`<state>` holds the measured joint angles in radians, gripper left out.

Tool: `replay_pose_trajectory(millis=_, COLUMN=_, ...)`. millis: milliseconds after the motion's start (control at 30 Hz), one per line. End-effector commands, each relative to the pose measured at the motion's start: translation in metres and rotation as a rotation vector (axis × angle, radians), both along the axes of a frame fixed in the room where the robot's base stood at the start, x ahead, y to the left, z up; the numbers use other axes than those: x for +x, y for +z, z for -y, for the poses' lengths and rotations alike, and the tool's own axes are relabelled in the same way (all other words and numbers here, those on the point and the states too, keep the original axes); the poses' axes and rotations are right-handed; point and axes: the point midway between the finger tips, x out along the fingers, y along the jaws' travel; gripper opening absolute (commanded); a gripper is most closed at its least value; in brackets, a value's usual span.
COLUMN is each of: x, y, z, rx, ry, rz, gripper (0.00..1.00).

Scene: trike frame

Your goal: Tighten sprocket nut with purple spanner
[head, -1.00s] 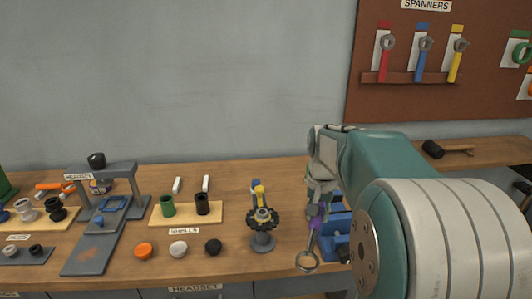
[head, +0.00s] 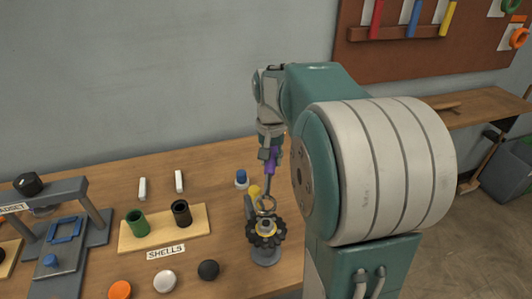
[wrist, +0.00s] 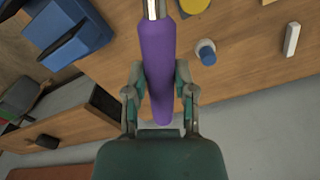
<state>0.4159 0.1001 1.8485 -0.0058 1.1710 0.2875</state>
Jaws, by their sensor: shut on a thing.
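My gripper (head: 270,150) is shut on the purple handle of the spanner (head: 268,182), which hangs nearly upright with its metal ring end down. The wrist view shows the purple handle (wrist: 157,55) between both fingers (wrist: 159,88); the ring is out of that frame. In the head view the ring overlaps the upper back edge of the black sprocket (head: 257,240), which sits on a grey stand. A yellowish nut or hub shows at the sprocket's middle. I cannot tell whether the ring touches the nut or is above it.
A yellow-topped part (head: 254,191) stands close behind the sprocket, with a blue-and-white piece (head: 241,178) farther back. The shells board (head: 190,227) and round caps (head: 208,270) lie to the left.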

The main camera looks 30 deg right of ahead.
Motion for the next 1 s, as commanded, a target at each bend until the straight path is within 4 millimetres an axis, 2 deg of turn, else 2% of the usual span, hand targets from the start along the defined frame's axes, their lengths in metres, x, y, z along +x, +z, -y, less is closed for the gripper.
replay_pose_trajectory(millis=267, x=0.001, y=-0.003, z=0.000, rx=-0.001, ry=0.000, rz=-0.001, gripper=0.00)
replay_pose_trajectory(millis=700, x=0.000, y=-0.038, z=0.000, rx=0.001, ry=0.000, rz=-0.002, gripper=0.00)
replay_pose_trajectory(millis=1000, x=0.000, y=-0.052, z=0.000, rx=-0.001, ry=0.000, rz=-0.001, gripper=0.00)
